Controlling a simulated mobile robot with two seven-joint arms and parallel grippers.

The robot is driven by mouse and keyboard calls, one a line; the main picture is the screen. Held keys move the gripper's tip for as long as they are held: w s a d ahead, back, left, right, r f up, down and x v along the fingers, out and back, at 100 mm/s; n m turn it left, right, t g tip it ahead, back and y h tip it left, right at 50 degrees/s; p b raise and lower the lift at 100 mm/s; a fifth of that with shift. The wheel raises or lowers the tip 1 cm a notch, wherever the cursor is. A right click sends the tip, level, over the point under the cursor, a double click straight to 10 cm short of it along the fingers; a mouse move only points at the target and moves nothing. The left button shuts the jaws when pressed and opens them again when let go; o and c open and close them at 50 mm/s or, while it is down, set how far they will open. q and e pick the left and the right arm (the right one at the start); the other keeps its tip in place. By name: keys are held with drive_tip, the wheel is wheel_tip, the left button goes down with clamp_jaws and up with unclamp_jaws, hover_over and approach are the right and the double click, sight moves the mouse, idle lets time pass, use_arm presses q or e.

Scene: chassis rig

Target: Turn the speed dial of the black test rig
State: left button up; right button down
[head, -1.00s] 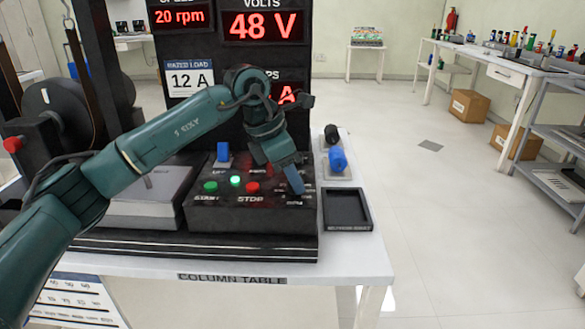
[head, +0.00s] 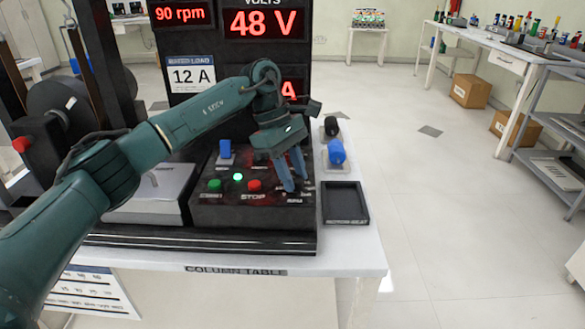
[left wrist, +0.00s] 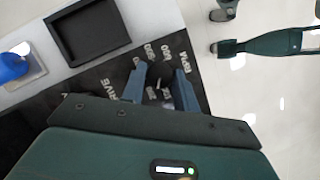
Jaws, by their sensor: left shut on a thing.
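The black test rig's control box (head: 225,210) stands on the column table. My left gripper (head: 293,185) reaches down to the box's right end, its blue fingers shut on the speed dial. In the left wrist view the dark round dial (left wrist: 161,72) sits between the two fingertips (left wrist: 159,90), with RPM lettering and a ring of printed numbers around it. In the head view the fingers and hand hide the dial. The speed display (head: 180,13) reads 90 rpm. My right gripper does not show.
A green lamp, a green button and a red stop button (head: 254,186) lie left of the gripper. An empty black tray (head: 345,222) is at its right. Blue (head: 336,152) and black (head: 331,127) knobs stand behind the tray. The floor at right is open.

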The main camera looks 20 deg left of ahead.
use_arm(q)
drive_tip(key=shift+m+g, duration=0.3)
drive_tip(key=shift+m, duration=0.5)
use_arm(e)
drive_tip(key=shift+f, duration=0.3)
use_arm(q)
drive_tip(key=shift+m+y, duration=0.3)
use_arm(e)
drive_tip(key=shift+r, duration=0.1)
use_arm(q)
drive_tip(key=o, duration=1)
drive_tip(key=p+v, duration=0.2)
drive_tip(key=v, duration=1.1)
drive_tip(key=shift+w, duration=0.15)
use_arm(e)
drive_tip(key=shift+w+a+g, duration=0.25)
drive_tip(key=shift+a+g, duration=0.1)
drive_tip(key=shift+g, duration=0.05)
